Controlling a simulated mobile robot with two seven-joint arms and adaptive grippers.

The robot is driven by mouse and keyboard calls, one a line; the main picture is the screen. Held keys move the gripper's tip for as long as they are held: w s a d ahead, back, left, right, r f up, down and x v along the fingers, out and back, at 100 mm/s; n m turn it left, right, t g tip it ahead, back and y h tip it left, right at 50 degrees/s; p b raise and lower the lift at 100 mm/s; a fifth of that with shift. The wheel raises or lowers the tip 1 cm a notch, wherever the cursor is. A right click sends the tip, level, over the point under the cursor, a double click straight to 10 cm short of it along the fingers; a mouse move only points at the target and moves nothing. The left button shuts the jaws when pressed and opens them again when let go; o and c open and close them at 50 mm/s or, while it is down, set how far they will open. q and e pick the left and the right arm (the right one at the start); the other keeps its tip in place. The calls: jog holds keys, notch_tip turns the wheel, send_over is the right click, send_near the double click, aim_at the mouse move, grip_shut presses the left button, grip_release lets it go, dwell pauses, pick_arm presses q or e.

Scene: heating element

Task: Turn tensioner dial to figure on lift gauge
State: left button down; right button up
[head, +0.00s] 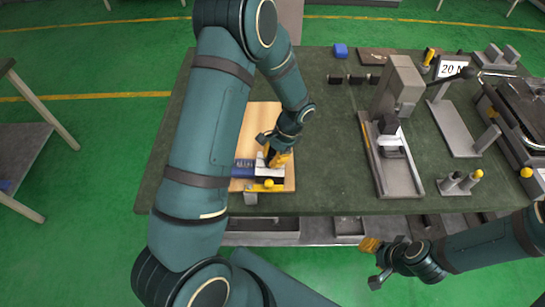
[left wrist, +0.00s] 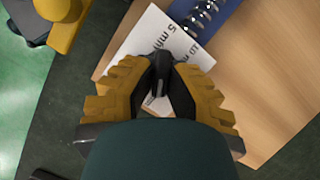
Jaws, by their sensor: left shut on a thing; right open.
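My left gripper (head: 275,160) is over the wooden board (head: 260,120). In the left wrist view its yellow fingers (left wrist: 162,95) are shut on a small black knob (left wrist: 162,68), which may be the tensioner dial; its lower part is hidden. A white plate (left wrist: 150,38) with black print including "5 mm" lies beneath the knob. A blue piece with coiled metal (left wrist: 203,15) is beside the plate. A sign reading "20 N" (head: 452,68) stands at the back right; I cannot tell which item is the lift gauge. My right gripper (head: 373,263) is open and empty in front of the table.
A grey press-like fixture (head: 400,85) stands on the dark green table (head: 330,180), right of the board. A grey bracket with a yellow knob (head: 268,185) is at the board's front edge. Small yellow-topped parts (head: 476,174) stand further right. The table between board and fixture is clear.

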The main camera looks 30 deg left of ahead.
dwell(0.3)
pick_arm(q)
jog(key=c, duration=1)
grip_release()
jog(key=v, duration=1.2)
jog(key=shift+f, duration=0.1)
